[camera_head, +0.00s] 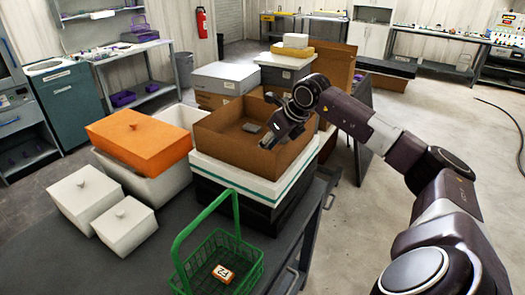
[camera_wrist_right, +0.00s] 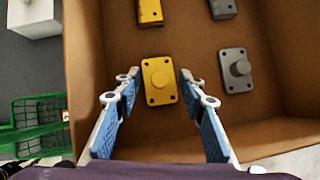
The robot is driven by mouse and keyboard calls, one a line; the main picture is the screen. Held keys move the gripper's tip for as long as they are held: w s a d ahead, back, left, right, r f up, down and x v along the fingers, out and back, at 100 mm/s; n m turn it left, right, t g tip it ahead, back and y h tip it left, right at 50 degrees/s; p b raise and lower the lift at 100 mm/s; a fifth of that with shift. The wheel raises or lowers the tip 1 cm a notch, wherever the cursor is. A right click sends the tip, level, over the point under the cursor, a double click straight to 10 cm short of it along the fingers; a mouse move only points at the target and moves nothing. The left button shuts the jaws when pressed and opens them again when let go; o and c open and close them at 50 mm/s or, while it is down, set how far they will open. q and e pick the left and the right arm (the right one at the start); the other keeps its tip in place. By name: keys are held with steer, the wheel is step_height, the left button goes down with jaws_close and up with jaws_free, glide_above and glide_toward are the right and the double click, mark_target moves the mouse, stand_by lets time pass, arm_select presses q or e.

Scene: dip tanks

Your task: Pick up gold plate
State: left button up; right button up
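In the head view my right gripper (camera_head: 276,133) is over the right part of the box, and I cannot make out the gold plate there. My left gripper is not in view.
Another gold piece (camera_wrist_right: 150,12) and grey plates (camera_wrist_right: 236,75) lie in the box. The box walls stand close around the gripper. A green wire basket (camera_head: 222,258) with an orange-white block is in front; an orange-lidded tank (camera_head: 140,140) and white lidded tanks (camera_head: 85,195) stand left.

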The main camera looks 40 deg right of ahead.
steer(key=shift+w+f, duration=0.25)
steer(key=shift+f, duration=0.1)
steer(key=shift+s, duration=0.1)
jaws_close()
steer(key=shift+r, duration=0.2)
steer(key=shift+r, duration=0.25)
step_height(320, 180, up, 19)
steer(key=b, duration=0.1)
stand_by(0.5)
